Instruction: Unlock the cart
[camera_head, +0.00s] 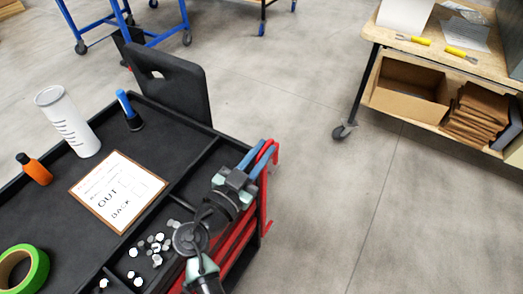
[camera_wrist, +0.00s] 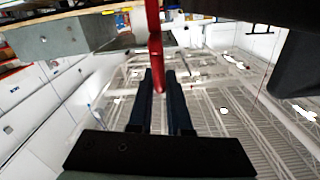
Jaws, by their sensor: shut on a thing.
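The cart (camera_head: 60,215) has a black top tray, a black push handle (camera_head: 168,80) at its far end and red parts low on its right side. A red bar (camera_head: 270,158) stands at the cart's right edge. My gripper (camera_head: 261,149) reaches over the tray to this bar with its blue fingers. In the wrist view the red bar (camera_wrist: 154,45) comes down between the fingers of my gripper (camera_wrist: 159,78), which are shut on it.
The tray holds a white bottle (camera_head: 68,122), an orange bottle (camera_head: 34,169), a clipboard (camera_head: 118,192), green tape (camera_head: 40,268) and several small loose pieces (camera_head: 152,248). A wooden workbench (camera_head: 430,55) with boxes stands at the right. Clear floor (camera_head: 310,190) lies between.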

